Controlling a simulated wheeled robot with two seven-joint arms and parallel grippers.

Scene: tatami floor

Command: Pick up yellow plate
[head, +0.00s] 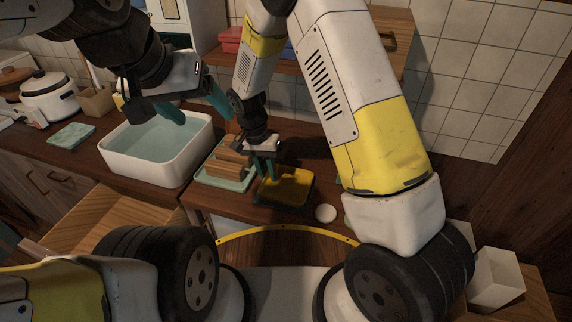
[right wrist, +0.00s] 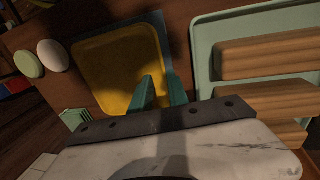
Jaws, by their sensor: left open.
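The yellow plate (head: 290,183) is a rounded rectangle lying on a dark base on the wooden counter; it also shows in the right wrist view (right wrist: 115,60). My right gripper (head: 265,172) is low at the plate's left edge in the head view. In the right wrist view its two teal fingers (right wrist: 160,88) stand apart, one over the yellow surface and one near the plate's edge. I cannot tell whether they touch it. My left gripper (head: 203,116) is open and empty above the right side of the white basin (head: 153,177).
A pale green tray (head: 238,187) with wooden blocks (head: 229,165) sits just left of the plate. A small white round thing (head: 325,213) lies to its right. The basin holds water. A white pot (head: 48,98) and a green cloth-like item (head: 71,135) are further left.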

